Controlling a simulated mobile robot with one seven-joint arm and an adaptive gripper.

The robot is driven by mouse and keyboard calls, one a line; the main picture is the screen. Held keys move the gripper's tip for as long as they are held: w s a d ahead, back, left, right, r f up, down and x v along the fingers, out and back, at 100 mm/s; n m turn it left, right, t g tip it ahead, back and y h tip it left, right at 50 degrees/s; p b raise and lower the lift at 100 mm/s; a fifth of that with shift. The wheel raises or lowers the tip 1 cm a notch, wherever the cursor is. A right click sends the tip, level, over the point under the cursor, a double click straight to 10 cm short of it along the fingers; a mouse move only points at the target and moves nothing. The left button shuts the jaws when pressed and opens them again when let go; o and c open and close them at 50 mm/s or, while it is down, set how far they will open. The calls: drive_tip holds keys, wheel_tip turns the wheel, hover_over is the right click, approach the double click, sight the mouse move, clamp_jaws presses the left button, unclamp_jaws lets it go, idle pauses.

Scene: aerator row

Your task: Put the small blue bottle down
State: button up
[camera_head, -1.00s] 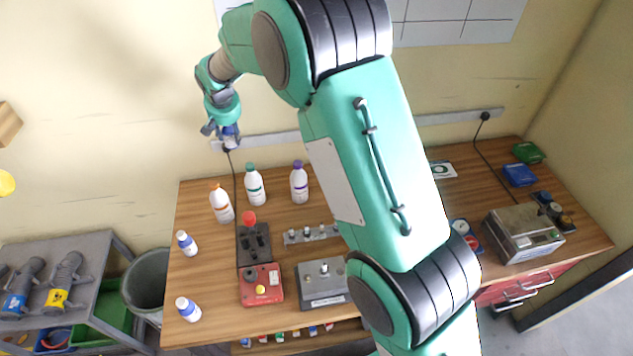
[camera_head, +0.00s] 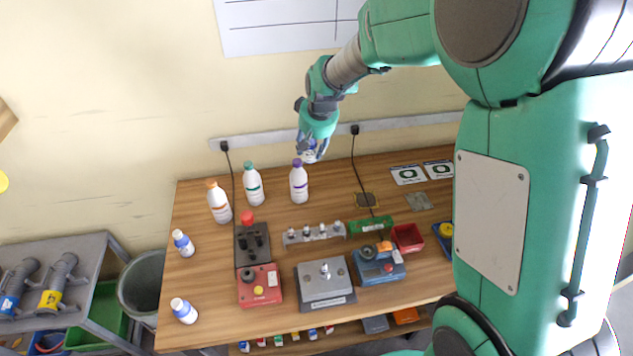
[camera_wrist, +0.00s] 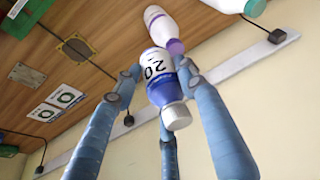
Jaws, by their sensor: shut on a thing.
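My gripper (camera_head: 312,148) is shut on a small white-and-blue bottle with a white cap, marked "20". In the wrist view the bottle (camera_wrist: 162,88) sits between the blue fingers (camera_wrist: 160,95). In the head view the held bottle (camera_head: 309,156) is mostly hidden by the fingers. It is held up near the wall, above the back of the wooden table (camera_head: 225,320), just behind and right of the purple-capped bottle (camera_head: 299,185). Two other small white bottles with blue bands stand at the table's left, one farther back (camera_head: 183,243) and one near the front (camera_head: 184,311).
An orange-capped bottle (camera_head: 219,203) and a green-capped bottle (camera_head: 253,186) stand at the back left. Control boxes (camera_head: 260,286) and a metal fixture (camera_head: 314,234) fill the middle. Two printed cards (camera_head: 408,175) lie at the back right. Bare wood shows around the yellow-edged plate (camera_head: 367,200).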

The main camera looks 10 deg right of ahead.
drive_tip(key=s+d, duration=0.3)
drive_tip(key=s+d+f, duration=0.1)
drive_tip(key=d, duration=0.1)
drive_tip(key=shift+s+b, duration=0.35)
drive_tip(key=shift+c, duration=0.2)
wheel_tip(320, 180, down, 16)
drive_tip(key=shift+r, duration=0.15)
drive_tip(key=w, duration=0.5)
drive_tip(key=w+f, duration=0.1)
drive_tip(key=w, duration=1)
drive_tip(key=shift+a+f, duration=0.25)
drive_tip(key=shift+a, duration=0.05)
drive_tip(key=shift+f, duration=0.1)
drive_tip(key=shift+f, duration=1.65)
drive_tip(key=shift+f, duration=0.1)
